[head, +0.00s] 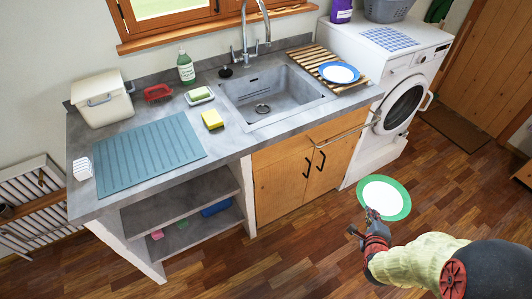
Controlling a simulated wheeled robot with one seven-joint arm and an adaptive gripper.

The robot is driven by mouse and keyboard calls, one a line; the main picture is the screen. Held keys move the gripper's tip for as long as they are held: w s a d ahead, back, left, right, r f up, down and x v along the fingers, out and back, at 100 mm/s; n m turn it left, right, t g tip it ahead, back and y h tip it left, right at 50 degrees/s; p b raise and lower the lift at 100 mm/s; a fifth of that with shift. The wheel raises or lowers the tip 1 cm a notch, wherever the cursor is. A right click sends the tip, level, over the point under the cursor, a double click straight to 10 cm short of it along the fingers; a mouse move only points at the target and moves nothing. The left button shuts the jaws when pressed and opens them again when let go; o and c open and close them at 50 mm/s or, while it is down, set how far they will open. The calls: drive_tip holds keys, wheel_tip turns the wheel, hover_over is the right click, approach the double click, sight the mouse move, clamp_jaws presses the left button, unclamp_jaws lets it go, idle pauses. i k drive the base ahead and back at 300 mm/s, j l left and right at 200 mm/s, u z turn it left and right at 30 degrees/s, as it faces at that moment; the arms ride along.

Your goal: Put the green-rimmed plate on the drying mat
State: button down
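The green-rimmed plate (397,211) has a white middle and a green rim. It shows in the head view at the lower right, over the floor in front of the washing machine, face up. My gripper (369,217) is at the plate's near edge and appears shut on its rim, holding it clear of the floor; the exact finger contact is small and hard to see. The drying mat (150,155) is a teal ribbed mat lying flat on the left part of the grey counter, and it is bare.
A white bin (102,100), red holder (158,93), green bottle (186,68), soap dish (199,96) and yellow sponge (212,119) stand around the mat. A small white rack (82,168) touches its left side. A blue-rimmed plate (339,73) lies on the wooden slats beyond the sink (275,97).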

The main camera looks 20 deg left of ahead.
sight(146, 149)
drive_tip(key=k+j+u, duration=0.15)
drive_tip(key=k+u, duration=0.2)
drive_tip(key=k+j+u, duration=0.2)
drive_tip(key=u, duration=0.2)
drive_tip(key=k+j+u, duration=0.2)
drive_tip(key=j+u, duration=0.15)
